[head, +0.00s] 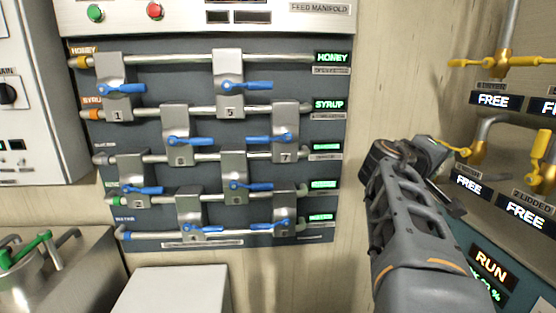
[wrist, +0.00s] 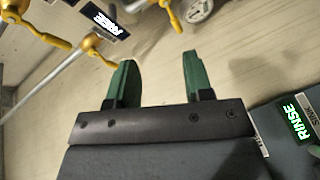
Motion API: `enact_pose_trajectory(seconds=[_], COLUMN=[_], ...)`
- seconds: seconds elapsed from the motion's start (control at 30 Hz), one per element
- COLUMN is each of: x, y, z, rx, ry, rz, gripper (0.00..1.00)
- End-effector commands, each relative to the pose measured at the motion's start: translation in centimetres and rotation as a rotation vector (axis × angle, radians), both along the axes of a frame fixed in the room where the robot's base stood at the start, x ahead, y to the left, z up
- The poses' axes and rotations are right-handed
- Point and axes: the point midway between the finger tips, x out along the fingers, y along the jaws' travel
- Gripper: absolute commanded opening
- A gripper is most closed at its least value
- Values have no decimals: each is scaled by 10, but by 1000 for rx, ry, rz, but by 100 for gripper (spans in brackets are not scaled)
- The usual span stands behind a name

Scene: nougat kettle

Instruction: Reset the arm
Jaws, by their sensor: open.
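My arm (head: 415,225) rises from the lower right of the head view, bends at its top in front of the bare wall and turns right toward the yellow valves. My gripper (wrist: 159,62) shows in the wrist view with its two green fingers apart. Nothing is between them, only the beige wall behind. In the head view the fingers cannot be made out clearly.
A feed manifold panel (head: 335,135) with blue-handled valves fills the left and middle. Yellow-handled valves (head: 500,62) and FREE displays (head: 493,100) stand right, close to my arm. A white box (head: 175,290) and a metal vessel (head: 60,275) are lower left. Bare wall (head: 390,80) lies between the panels.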

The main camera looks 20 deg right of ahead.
Motion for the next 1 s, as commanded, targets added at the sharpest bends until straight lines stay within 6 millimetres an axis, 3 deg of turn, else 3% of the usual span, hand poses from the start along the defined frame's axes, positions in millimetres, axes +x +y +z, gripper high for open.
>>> enact_pose_trajectory(seconds=[0.03,0.1,0.2,0.4,0.5,0.7,1.0], x=[24,47,67,64,52,32,27], y=[27,67,130,246,289,336,346], z=[-5,-37,-78,-133,-149,-165,-170], rx=[126,312,567,987,1137,1309,1349], ry=[-29,-61,-72,-22,13,62,73], rz=[81,169,270,383,406,416,415], gripper=[47,47,47,47,47,47,47])
